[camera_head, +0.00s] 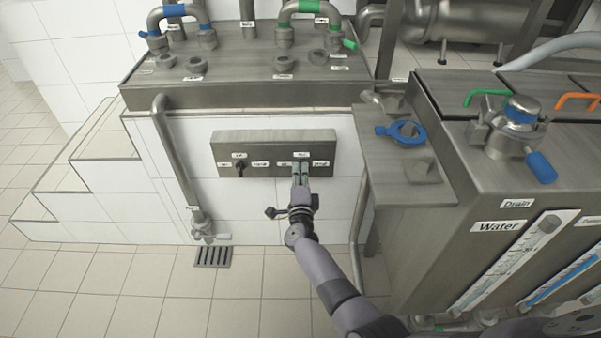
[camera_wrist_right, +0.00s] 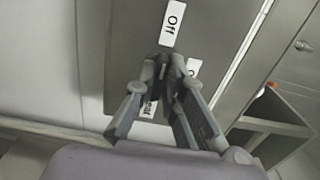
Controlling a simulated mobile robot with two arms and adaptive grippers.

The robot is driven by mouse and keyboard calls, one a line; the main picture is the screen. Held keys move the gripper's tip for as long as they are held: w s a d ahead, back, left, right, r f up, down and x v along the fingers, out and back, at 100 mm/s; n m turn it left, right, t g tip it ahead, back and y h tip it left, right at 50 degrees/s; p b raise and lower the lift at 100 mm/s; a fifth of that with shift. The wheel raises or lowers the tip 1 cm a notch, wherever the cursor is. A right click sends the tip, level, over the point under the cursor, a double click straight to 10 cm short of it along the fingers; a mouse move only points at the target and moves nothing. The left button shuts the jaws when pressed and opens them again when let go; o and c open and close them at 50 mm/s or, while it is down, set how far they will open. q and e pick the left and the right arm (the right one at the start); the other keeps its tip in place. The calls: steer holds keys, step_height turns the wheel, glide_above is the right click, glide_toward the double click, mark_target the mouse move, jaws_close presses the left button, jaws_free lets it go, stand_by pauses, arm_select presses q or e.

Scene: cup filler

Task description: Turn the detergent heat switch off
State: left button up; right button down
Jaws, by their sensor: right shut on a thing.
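A grey control panel (camera_head: 224,153) is on the white tiled front of the low unit. A small dark switch (camera_head: 240,169) on its left side is uncovered, with labels around it. My right gripper (camera_head: 300,170) is at the panel's right part, its fingers shut on a second switch that they mostly hide. In the right wrist view the fingertips (camera_wrist_right: 172,62) meet against the panel (camera_wrist_right: 118,45), just below a label reading "Off" (camera_wrist_right: 173,24). Other labels there are partly covered by the fingers. The switch's exact pointing direction is hidden. My left gripper is not in view.
A vertical pipe (camera_head: 175,155) runs left of the panel. A metal cabinet with a blue ring handle (camera_head: 407,133) and a "Water" gauge (camera_head: 515,262) stands at right. Valves with blue (camera_head: 173,10) and green handles are above. Tiled floor (camera_head: 120,300) is clear in front.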

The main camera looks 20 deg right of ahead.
steer(key=shift+a+f, duration=0.1)
steer(key=c, duration=1.7)
jaws_free()
